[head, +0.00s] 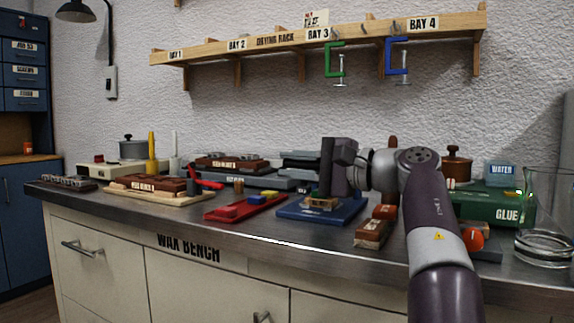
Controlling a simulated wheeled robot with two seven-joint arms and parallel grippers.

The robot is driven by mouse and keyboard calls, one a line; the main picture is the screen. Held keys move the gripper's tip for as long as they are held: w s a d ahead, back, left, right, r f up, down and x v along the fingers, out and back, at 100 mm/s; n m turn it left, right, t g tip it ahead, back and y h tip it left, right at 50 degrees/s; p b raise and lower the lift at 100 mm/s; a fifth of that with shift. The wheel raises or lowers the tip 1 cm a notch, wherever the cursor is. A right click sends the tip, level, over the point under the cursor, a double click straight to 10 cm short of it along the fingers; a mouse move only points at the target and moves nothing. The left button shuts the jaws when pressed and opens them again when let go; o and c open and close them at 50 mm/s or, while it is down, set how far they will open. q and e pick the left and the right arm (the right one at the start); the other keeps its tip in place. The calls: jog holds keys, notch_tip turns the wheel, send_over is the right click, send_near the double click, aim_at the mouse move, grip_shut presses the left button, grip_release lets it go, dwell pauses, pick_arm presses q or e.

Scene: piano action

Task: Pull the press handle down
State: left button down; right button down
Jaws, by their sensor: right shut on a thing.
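The press stands on the metal bench right of centre, with a blue base (313,212) and a dark upright (326,168). A small tan and brown piece (320,203) sits low on the base. My right arm comes in from the lower right, and my right gripper (346,161) is at the upper part of the press. It is shut on the press handle. The handle itself is hidden by the gripper and wrist, so its angle cannot be told. My left gripper is not in view.
A red tray (245,207) lies left of the press. Brown and red blocks (373,232) lie close to its right, near my forearm. A green glue box (495,203) and a glass beaker (545,240) stand at the right. The drying rack (270,40) hangs above.

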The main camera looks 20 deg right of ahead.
jog(key=shift+f, duration=0.3)
jog(key=c, duration=1)
grip_release()
jog(key=shift+d, duration=0.2)
